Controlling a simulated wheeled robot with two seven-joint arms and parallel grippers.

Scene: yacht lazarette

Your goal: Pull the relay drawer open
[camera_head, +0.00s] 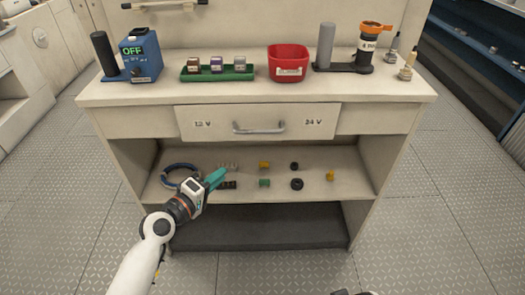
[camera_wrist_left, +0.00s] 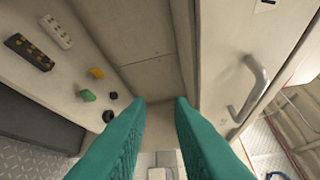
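The relay drawer (camera_head: 220,123) is a cream front marked 12 V and 24 V, under the worktop. It looks shut. Its grey bar handle (camera_head: 258,128) is at the middle of the front; in the left wrist view the handle (camera_wrist_left: 252,90) is to the right of my fingers. My left gripper (camera_head: 217,177) has teal fingers and is below and left of the handle, in front of the lower shelf. In the left wrist view the gripper (camera_wrist_left: 160,100) is open, with nothing between its fingertips, and is not touching the handle. My right gripper cannot be made out.
The worktop (camera_head: 130,93) above carries a blue meter (camera_head: 141,52), a green tray (camera_head: 217,75), a red bin (camera_head: 288,63) and a grey cylinder (camera_head: 325,45). The shelf (camera_head: 345,172) below holds several small parts. The floor in front is clear.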

